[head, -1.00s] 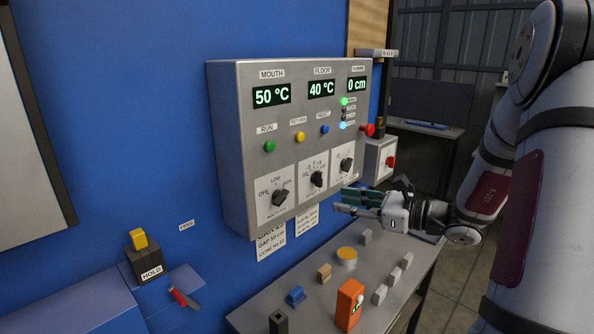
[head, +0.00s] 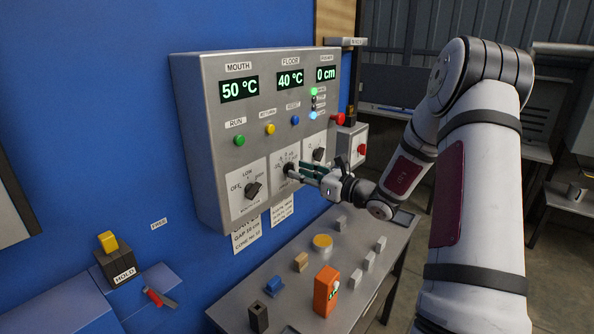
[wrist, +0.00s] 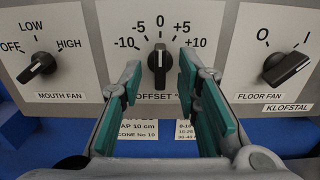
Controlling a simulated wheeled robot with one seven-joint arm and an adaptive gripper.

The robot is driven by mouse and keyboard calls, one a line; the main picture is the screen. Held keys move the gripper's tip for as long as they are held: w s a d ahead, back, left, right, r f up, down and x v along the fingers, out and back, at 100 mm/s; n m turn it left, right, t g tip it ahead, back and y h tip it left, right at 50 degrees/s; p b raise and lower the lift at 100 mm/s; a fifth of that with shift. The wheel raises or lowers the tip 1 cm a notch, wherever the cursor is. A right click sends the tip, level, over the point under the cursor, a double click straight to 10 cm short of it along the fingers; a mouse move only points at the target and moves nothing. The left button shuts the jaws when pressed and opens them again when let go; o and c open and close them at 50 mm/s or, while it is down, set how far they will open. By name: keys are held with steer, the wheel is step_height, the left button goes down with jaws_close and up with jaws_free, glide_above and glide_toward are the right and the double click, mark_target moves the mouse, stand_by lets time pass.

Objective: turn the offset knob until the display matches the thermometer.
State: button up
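The offset knob (wrist: 159,64) is black, in the middle of the wrist view, its bar upright toward 0 on a scale from -10 to +10. It also shows on the panel in the head view (head: 289,168). My gripper (wrist: 158,80) is open, its teal fingers apart on either side of the knob with a gap to each. In the head view its fingertips (head: 298,171) are close to the knob; I cannot tell contact. The displays read MOUTH 50 °C (head: 239,89) and FLOOR 40 °C (head: 290,80). An orange device (head: 326,291) with a small unreadable screen, perhaps the thermometer, stands on the bench.
The mouth fan knob (wrist: 37,67) is left of the offset knob and the floor fan knob (wrist: 287,67) right. Green, yellow and blue buttons sit above. The bench (head: 290,318) below holds several small blocks. A box with a red knob (head: 361,149) is right of the panel.

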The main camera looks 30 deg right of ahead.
steer(key=shift+x, duration=1.1)
jaws_close()
steer(key=shift+n, duration=0.3)
steer(key=shift+a+n+b, duration=0.15)
steer(key=shift+n+b, duration=1.4)
steer(key=shift+n, duration=0.95)
steer(key=shift+r, duration=0.1)
